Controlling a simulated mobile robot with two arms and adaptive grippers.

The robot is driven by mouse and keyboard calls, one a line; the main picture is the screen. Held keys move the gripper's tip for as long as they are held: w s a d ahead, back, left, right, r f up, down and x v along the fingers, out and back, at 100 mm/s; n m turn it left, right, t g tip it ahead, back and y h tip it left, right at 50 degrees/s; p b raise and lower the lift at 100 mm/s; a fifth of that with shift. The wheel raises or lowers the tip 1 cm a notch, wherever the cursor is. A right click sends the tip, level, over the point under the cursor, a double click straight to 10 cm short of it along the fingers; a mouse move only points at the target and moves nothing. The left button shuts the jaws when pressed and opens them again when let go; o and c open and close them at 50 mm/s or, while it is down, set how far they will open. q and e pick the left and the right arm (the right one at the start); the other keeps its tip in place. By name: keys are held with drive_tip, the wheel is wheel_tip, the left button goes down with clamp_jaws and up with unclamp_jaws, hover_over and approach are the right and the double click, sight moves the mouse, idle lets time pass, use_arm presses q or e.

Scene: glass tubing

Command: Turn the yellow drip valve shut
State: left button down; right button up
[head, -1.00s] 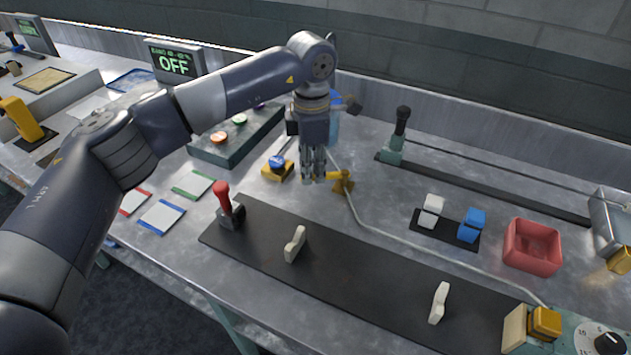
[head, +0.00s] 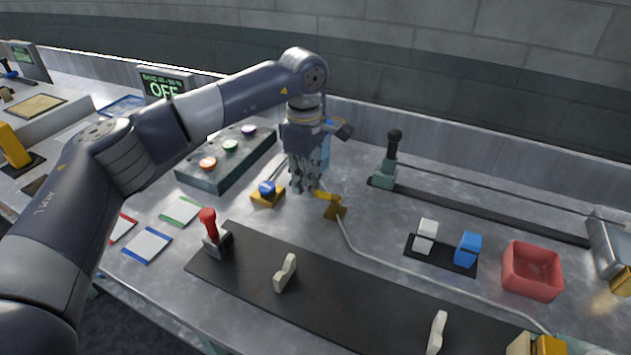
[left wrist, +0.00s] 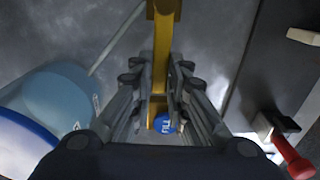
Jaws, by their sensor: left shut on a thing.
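The yellow drip valve (head: 335,210) stands on the metal bench near the middle of the head view, at the end of a thin pale tube. Its yellow lever points up and left toward my left gripper (head: 304,188). My left gripper points down and is shut on the lever. In the left wrist view the yellow lever (left wrist: 163,50) runs lengthwise between the fingers (left wrist: 160,100). The fingers hide the lever's far end in the head view. My right gripper is in neither view.
A blue ball on a yellow base (head: 267,190) sits just left of the gripper. A bluish container (left wrist: 65,95) stands close beside it. A red-handled lever (head: 210,225) is nearer the front. A red bin (head: 532,270) stands to the right.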

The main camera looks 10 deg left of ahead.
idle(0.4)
use_arm(q)
drive_tip(key=c, duration=1.6)
unclamp_jaws()
drive_tip(key=shift+o, duration=0.2)
wheel_tip(320, 180, up, 12)
drive_tip(key=shift+r, duration=0.1)
